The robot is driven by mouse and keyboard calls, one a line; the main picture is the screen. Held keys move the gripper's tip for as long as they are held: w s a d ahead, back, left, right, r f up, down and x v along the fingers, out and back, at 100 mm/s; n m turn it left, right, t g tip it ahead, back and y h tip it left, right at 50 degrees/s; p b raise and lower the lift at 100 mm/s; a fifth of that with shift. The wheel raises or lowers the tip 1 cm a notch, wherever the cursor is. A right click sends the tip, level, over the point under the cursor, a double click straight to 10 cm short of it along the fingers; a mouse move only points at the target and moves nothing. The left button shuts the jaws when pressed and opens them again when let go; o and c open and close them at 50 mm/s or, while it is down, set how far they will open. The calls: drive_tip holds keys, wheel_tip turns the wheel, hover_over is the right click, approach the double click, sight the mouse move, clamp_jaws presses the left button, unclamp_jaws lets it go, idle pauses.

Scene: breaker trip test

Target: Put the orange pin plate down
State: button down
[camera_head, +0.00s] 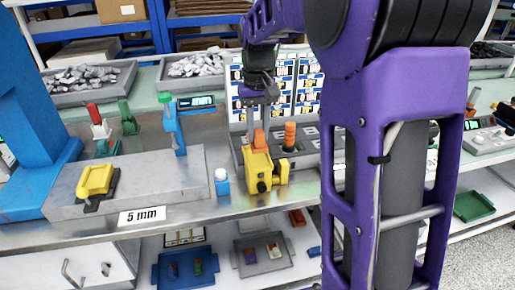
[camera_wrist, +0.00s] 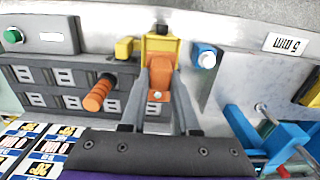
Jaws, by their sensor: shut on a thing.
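The orange pin plate (camera_head: 259,138) stands at the top of a yellow block-shaped fixture (camera_head: 258,170) near the front edge of the bench. My gripper (camera_head: 258,119) reaches down from above and is shut on the orange piece. In the wrist view the orange plate (camera_wrist: 161,77) sits between my two grey fingers (camera_wrist: 161,88), with the yellow fixture (camera_wrist: 160,45) directly beyond it. The plate's lower end is hidden, so I cannot tell whether it rests in the fixture or hangs just above.
An orange ribbed handle (camera_head: 290,136) rises from the grey panel just right of the fixture. A blue-and-white bottle-like piece (camera_head: 222,182) stands close on the left. Further left is a grey block (camera_head: 145,185) labelled 5 mm. Little bench is free here.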

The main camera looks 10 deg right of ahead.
sight(258, 146)
drive_tip(key=shift+f+b, duration=0.35)
drive_tip(key=shift+f, duration=1.8)
drive_tip(key=shift+f, duration=0.2)
drive_tip(key=c, duration=0.7)
unclamp_jaws()
drive_tip(key=shift+o, duration=0.2)
wheel_tip(258, 146, up, 12)
drive_tip(key=shift+r+p, duration=0.25)
drive_tip(key=shift+p, duration=0.9)
drive_tip(key=shift+a, duration=0.1)
